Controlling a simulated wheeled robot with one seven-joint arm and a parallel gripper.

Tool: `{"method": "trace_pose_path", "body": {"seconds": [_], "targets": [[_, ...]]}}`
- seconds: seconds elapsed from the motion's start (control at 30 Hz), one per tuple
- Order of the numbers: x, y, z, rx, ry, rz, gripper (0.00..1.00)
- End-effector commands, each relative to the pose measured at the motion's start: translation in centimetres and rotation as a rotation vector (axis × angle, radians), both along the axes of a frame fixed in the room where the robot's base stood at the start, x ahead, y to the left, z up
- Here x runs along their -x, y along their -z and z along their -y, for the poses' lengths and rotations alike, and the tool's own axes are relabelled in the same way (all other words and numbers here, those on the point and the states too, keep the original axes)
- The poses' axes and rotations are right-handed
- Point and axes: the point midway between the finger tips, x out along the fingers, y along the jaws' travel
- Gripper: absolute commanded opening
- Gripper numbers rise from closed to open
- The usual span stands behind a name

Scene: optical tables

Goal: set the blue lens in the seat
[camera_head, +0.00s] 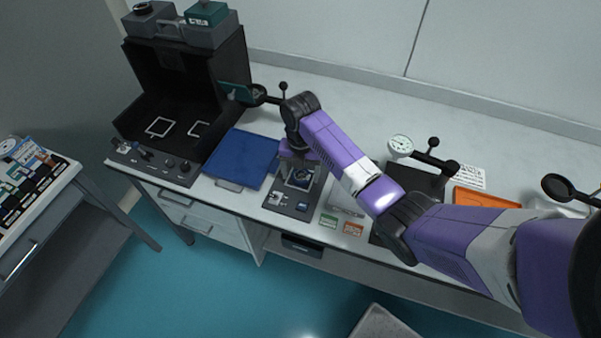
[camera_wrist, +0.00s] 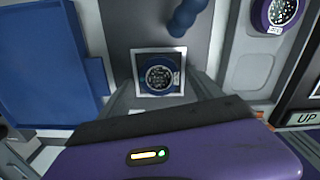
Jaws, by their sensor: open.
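A round lens with a blue rim and a speckled dark face (camera_wrist: 158,76) lies inside a white-edged square frame (camera_wrist: 137,62), which looks like the seat, in the wrist view. In the head view the square (camera_head: 300,180) shows on a dark base plate (camera_head: 287,203), with a blue spot inside it. My gripper (camera_head: 298,164) points down over this square. In the wrist view its fingers (camera_wrist: 164,92) stand apart on the two sides of the lens, and it looks empty. I cannot tell whether the lens sits fully flat.
A blue mat (camera_head: 243,158) lies left of the plate, with a black open case (camera_head: 185,75) beyond it. A dial gauge (camera_head: 400,145) and an orange tray (camera_head: 483,199) stand to the right. A blue knobbed part (camera_wrist: 186,20) rises near the square. A purple-rimmed disc (camera_wrist: 281,11) lies to the right.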

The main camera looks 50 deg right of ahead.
Motion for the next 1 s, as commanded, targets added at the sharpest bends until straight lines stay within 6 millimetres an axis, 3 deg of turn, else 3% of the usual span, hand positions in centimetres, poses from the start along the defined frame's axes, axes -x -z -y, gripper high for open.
{"method": "trace_pose_path", "body": {"seconds": [0.27,0.7,1.0], "targets": [[-0.1,-1.9,0.1,0.002,0.0,0.003,0.75],[0.0,-11.2,0.1,0.001,0.001,0.001,0.75],[0.0,-12.4,0.0,0.0,0.0,0.0,0.75]]}}
